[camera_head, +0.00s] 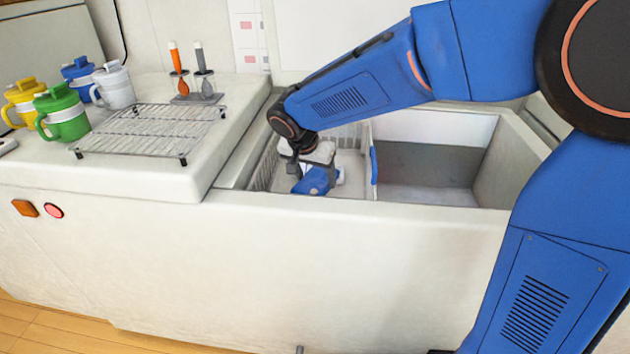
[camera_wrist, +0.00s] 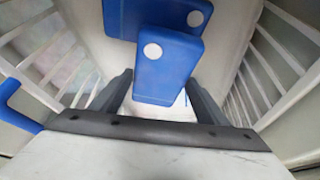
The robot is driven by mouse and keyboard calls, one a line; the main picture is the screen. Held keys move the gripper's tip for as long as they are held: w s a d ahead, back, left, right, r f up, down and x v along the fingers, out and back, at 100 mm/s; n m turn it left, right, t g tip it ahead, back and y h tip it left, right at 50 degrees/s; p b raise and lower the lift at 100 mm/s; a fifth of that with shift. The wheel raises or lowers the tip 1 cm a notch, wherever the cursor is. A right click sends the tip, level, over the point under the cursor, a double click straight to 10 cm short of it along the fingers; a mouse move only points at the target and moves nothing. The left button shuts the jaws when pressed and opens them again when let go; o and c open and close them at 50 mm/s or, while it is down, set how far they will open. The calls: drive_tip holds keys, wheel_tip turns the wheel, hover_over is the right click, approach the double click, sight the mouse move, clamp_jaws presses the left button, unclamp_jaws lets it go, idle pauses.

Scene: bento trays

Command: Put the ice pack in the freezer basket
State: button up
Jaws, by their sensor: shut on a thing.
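The ice pack is a blue block with a round white spot; in the wrist view the held ice pack (camera_wrist: 168,72) sits between my fingers. In the head view a blue pack (camera_head: 318,181) shows just below my gripper (camera_head: 313,170). My gripper also shows in the wrist view (camera_wrist: 163,92), shut on the pack and pointing down into the freezer basket. The white slatted basket (camera_head: 268,162) also shows in the wrist view (camera_wrist: 285,60) on both sides. A second blue pack (camera_wrist: 125,18) lies beyond the held one, partly hidden by it. Whether the held pack touches the basket floor is unclear.
A blue handle (camera_head: 374,165) rises at the basket's right side. The freezer's right compartment (camera_head: 425,165) looks empty.

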drive_tip(key=shift+f, duration=0.75)
drive_tip(key=o, duration=1.6)
drive_tip(key=shift+f, duration=0.15)
drive_tip(key=shift+c, duration=0.2)
drive_tip(key=v, duration=1.2)
drive_tip(key=shift+a, duration=0.1)
